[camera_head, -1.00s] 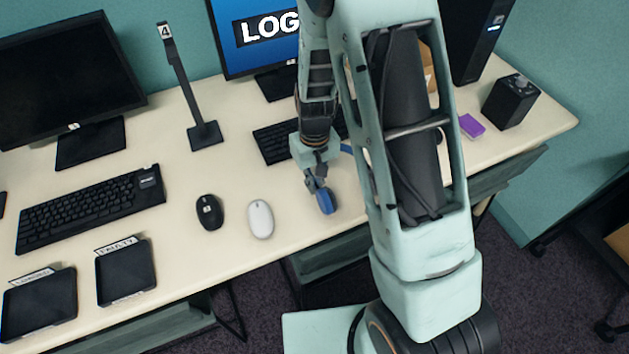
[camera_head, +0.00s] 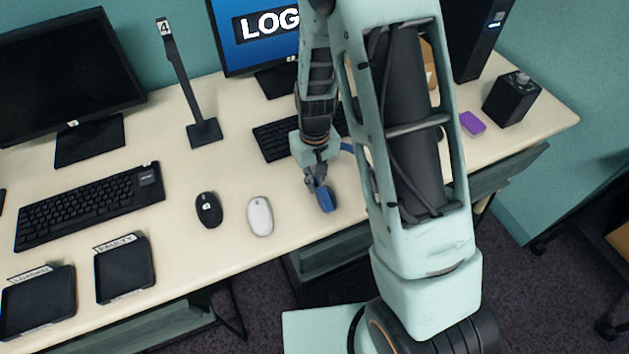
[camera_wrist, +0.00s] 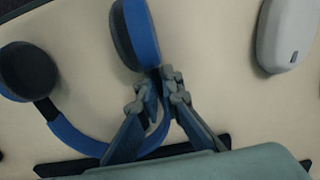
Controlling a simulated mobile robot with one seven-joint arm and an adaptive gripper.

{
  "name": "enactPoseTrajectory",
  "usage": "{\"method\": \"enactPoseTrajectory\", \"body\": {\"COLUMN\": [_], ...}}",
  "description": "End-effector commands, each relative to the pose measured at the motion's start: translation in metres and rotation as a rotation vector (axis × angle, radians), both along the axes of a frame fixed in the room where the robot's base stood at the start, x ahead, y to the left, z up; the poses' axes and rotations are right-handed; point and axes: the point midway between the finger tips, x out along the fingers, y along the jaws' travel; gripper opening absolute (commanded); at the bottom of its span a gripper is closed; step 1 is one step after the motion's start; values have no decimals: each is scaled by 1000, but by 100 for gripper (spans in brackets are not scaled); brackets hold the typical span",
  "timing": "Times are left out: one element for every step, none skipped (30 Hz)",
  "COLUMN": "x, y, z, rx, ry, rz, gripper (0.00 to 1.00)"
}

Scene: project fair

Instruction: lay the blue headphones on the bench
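The blue headphones (camera_wrist: 95,145) have a blue band and dark-padded ear cups. In the wrist view one cup (camera_wrist: 137,35) is beside my fingertips and the other (camera_wrist: 28,72) is at the left. My gripper (camera_wrist: 165,78) is shut on the band close to the nearer cup. In the head view my gripper (camera_head: 318,180) is low over the front part of the bench (camera_head: 295,235), with one blue cup (camera_head: 326,198) under it. My arm hides most of the headphones there. I cannot tell whether they touch the bench top.
A white mouse (camera_head: 260,216) lies just left of the headphones, with a black mouse (camera_head: 208,209) beyond it. A keyboard (camera_head: 272,140) is behind my gripper. An empty black stand marked 4 (camera_head: 183,90) stands farther back. Two labelled trays (camera_head: 125,268) (camera_head: 38,302) are at the left front.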

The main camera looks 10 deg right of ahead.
Motion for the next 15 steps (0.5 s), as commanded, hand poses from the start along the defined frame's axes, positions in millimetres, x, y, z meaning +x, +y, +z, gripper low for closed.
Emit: {"method": "enactPoseTrajectory", "body": {"x": [-1,-1,-1,-1,-1,-1,0,0,0,0,-1,-1,-1,0,0], "y": [0,0,0,0,0,0,0,0,0,0,0,0,0,0,0], "z": [-1,-1,-1,-1,-1,-1,-1,-1,-1,-1,-1,-1,0,1,3], "rx": [-1,-1,-1,-1,-1,-1,0,0,0,0,-1,-1,0,0,0], "ry": [2,2,2,2,2,2,1,1,1,1,2,2,1,1,0], "rz": [0,0,0,0,0,0,0,0,0,0,0,0,0,0,0], "gripper": [12,16,20,23,25,25,25,25,25,25,25,25,25,25,25]}}
